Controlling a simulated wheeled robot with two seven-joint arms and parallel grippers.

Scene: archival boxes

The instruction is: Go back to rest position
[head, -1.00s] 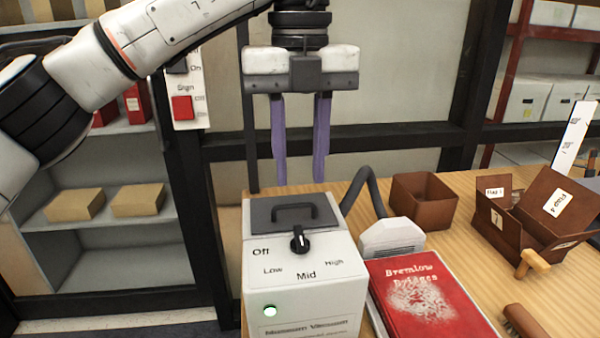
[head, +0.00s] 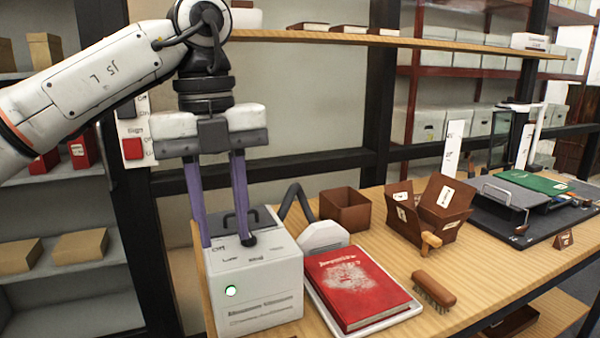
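My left gripper (head: 227,243) points straight down over the white vacuum box (head: 255,287) on the table's near left. Its two purple fingers are apart with nothing between them. The fingers hide part of the box's top, and the right fingertip overlaps the dial, so I cannot tell whether it touches. A green light (head: 231,291) is lit on the box's front. My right gripper is not in view.
A red book (head: 350,285) lies on a white tray beside the vacuum nozzle (head: 323,235). A brown box (head: 346,210), an open flapped box (head: 430,212) and a brush (head: 433,291) are on the wooden table. A shelf (head: 330,37) runs above.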

